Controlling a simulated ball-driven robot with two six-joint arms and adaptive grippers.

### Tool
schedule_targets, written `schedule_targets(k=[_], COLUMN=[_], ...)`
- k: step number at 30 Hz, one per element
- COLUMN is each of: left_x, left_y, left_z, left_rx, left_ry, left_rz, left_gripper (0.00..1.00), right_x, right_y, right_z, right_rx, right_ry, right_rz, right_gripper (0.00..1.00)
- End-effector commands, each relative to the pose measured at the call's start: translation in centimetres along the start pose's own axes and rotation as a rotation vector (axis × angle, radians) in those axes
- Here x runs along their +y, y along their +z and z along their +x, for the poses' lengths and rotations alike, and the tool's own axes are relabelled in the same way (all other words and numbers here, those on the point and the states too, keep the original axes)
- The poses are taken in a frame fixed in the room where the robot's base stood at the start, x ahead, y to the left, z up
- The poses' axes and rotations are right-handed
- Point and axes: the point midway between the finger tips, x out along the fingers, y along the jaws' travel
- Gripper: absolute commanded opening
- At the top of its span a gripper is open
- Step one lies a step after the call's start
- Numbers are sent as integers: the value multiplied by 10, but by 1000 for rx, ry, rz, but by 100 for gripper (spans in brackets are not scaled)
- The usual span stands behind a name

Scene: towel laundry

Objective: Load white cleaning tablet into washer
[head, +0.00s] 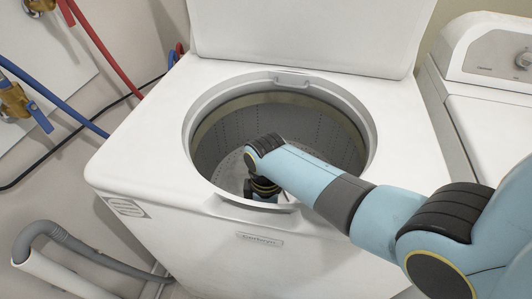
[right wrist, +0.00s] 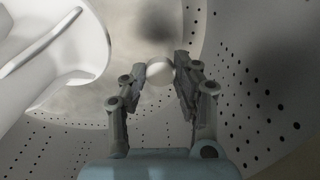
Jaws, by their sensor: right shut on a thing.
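The white top-loading washer (head: 150,130) stands open in the head view, its lid (head: 300,35) raised at the back. My right arm reaches over the front rim into the drum (head: 220,150). In the head view the right gripper is mostly hidden inside the drum, below the wrist. In the right wrist view my right gripper (right wrist: 160,75) is shut on the round white cleaning tablet (right wrist: 160,74), held between its fingertips. The perforated drum wall (right wrist: 260,80) surrounds it. My left gripper is in neither view.
The white agitator (right wrist: 60,60) fills the left of the right wrist view, beside the gripper. A second white machine (head: 490,90) stands at the right. Red and blue hoses (head: 60,105) run along the left wall, and a grey drain hose (head: 85,252) lies at the lower left.

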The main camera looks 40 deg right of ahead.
Motion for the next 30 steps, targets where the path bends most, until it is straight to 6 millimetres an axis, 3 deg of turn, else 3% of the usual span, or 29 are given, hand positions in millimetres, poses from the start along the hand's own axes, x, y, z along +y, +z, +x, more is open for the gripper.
schedule_targets(k=[12,13,18,26,30], left_x=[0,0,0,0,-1], left_y=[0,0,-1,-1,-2], left_z=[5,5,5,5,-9], left_rx=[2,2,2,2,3], left_ry=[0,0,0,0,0], left_rz=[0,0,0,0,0], left_gripper=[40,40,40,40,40], right_x=[1,1,1,1,0], right_y=[0,0,0,0,0], right_z=[8,8,8,7,-6], right_rx=[0,0,0,0,0], right_ry=[1,1,1,0,0], right_rz=[0,0,0,0,0], right_gripper=[13,33,55,56,56])
